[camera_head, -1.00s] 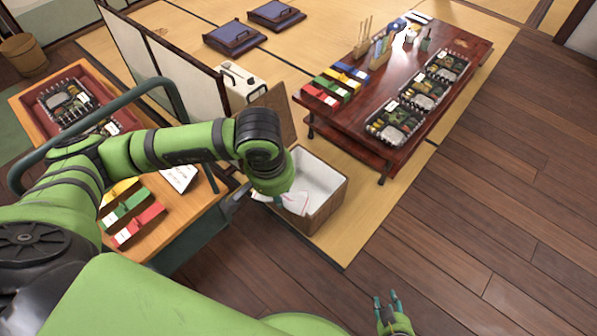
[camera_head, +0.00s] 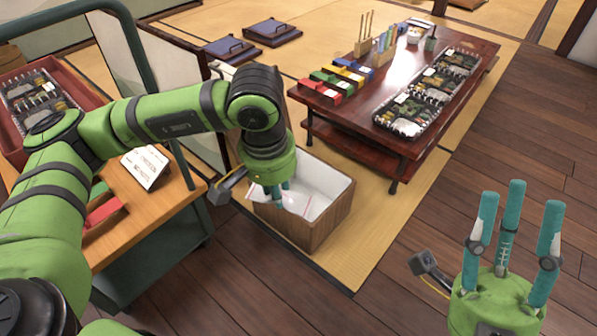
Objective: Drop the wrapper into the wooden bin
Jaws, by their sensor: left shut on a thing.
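The wooden bin (camera_head: 331,217) stands on the floor between the cart and the low table, open at the top with a white inside. My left gripper (camera_head: 279,196) points down over the near left part of the bin's opening. It is shut on the wrapper (camera_head: 298,203), a thin whitish sheet with pinkish lines. The wrapper spreads to both sides of the fingers at the bin's mouth; I cannot tell whether it touches the rim. My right gripper (camera_head: 514,230) is open and empty, its fingers pointing up over the wooden floor at the lower right.
A low dark red table (camera_head: 345,138) with packed lunch trays (camera_head: 404,117) and coloured boxes (camera_head: 325,85) stands behind the bin. A wooden-topped cart (camera_head: 130,223) with a white card (camera_head: 146,167) is at the left. The floor right of the bin is clear.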

